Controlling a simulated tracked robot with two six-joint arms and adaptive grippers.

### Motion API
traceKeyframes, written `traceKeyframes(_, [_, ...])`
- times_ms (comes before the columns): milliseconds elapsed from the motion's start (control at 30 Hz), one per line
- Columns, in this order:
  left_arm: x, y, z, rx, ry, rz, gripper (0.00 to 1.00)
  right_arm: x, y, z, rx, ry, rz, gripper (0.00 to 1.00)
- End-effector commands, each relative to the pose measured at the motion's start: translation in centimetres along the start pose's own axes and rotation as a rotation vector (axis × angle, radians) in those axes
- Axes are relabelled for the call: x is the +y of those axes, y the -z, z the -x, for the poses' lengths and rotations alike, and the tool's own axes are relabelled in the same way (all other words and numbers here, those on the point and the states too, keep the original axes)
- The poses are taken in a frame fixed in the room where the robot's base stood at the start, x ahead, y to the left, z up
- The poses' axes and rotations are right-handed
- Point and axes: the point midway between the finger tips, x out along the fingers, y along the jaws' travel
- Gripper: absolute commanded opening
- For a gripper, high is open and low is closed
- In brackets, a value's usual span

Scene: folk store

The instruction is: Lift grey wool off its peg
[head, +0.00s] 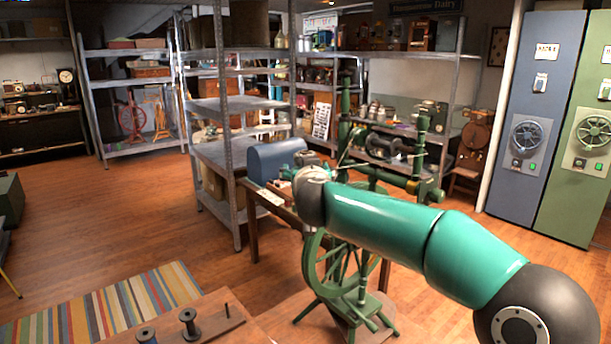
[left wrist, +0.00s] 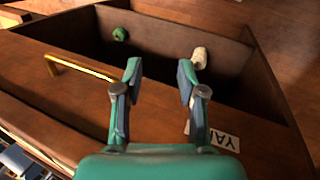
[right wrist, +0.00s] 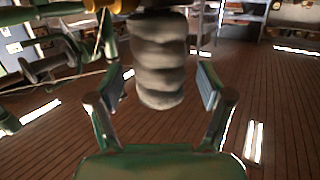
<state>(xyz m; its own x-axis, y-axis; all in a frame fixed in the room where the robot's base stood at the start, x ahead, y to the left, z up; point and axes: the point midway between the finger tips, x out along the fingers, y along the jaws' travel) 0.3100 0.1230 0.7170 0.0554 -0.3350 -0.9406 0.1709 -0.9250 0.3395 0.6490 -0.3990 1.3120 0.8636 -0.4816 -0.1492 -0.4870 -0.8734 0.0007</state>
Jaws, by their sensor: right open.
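The grey wool (right wrist: 160,60) is a thick, banded hank hanging upright in the right wrist view. Its top runs out of the picture, beside a yellow part, so its hold on the peg is hidden. My right gripper (right wrist: 164,90) is open. Its fingers stand on either side of the wool's lower part, with a visible gap to each; I cannot tell the depth. In the head view my right arm reaches the spinning wheel (head: 328,262), and the wool is not discernible. My left gripper (left wrist: 158,80) is open and empty above a wooden drawer or box (left wrist: 75,115).
A green ball (left wrist: 121,34) and a cream skein (left wrist: 199,58) lie in the drawer, which has a brass handle (left wrist: 75,66). The spinning wheel's green posts and a bobbin (right wrist: 48,62) stand close to the right gripper. Metal shelving (head: 228,110) stands behind. Open floor lies left.

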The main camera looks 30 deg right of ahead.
Motion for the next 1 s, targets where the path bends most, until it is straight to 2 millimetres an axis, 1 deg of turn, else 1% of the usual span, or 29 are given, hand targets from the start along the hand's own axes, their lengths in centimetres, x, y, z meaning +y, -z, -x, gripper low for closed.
traceKeyframes(33, [0.1,0.0,0.2,0.0,0.0,0.0,0.4,0.1,0.1,-0.8,-0.001,-0.003,0.0,0.79])
traceKeyframes(167, [0.1,0.0,0.4,0.0,0.0,0.0,0.4,0.0,0.0,-2.0,-0.001,0.0,0.0,0.79])
traceKeyframes(400, [0.1,0.0,0.3,0.0,0.0,0.0,0.4,0.0,0.0,-2.1,0.0,0.0,-0.001,0.79])
traceKeyframes(467, [0.1,0.0,0.3,0.0,0.0,0.0,0.4,0.0,0.0,-2.1,0.0,0.0,-0.001,0.71])
traceKeyframes(500, [0.1,0.0,0.3,0.0,0.0,0.0,0.4,0.0,0.0,-2.1,0.0,0.0,-0.001,0.64])
traceKeyframes(733, [0.1,0.0,0.3,0.0,0.0,0.0,0.4,0.0,0.0,-2.1,0.0,0.0,-0.001,0.26])
traceKeyframes(767, [0.1,0.0,0.3,0.0,0.0,0.0,0.4,0.0,0.0,-2.1,0.0,0.0,-0.001,0.24])
traceKeyframes(1000, [0.1,0.0,0.4,0.0,0.0,0.0,0.4,0.0,0.1,-2.1,0.0,0.0,-0.001,0.24])
